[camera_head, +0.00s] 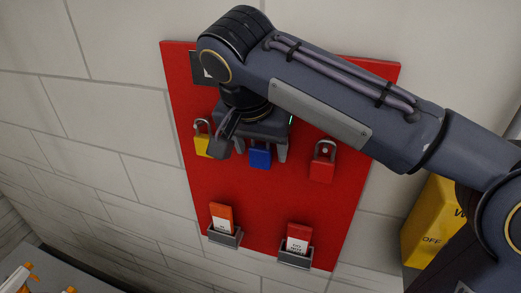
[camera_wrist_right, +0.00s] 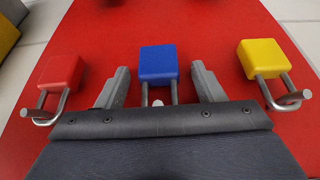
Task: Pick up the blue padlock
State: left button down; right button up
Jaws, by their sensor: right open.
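The blue padlock (camera_head: 260,156) hangs on the red board (camera_head: 245,200), between a yellow padlock and a red padlock. Its shackle is hidden by my right gripper in the head view. My right gripper (camera_head: 262,152) is open at the board, with its fingers on either side of the blue padlock. In the right wrist view the blue padlock (camera_wrist_right: 158,64) sits between the two spread fingers (camera_wrist_right: 158,85), with a gap on each side. Its metal shackle runs down toward the gripper's palm. My left gripper is not in view.
The yellow padlock (camera_head: 202,143) and red padlock (camera_head: 322,165) hang close on either side. Two tag holders (camera_head: 225,238) (camera_head: 295,258) with red and white tags are lower on the board. A yellow box (camera_head: 430,225) is at the right. White block wall surrounds the board.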

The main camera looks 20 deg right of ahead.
jog(key=shift+f, duration=0.3)
jog(key=shift+c, duration=0.3)
jog(key=c, duration=1)
jog(key=shift+r, duration=0.1)
jog(key=shift+c, duration=0.2)
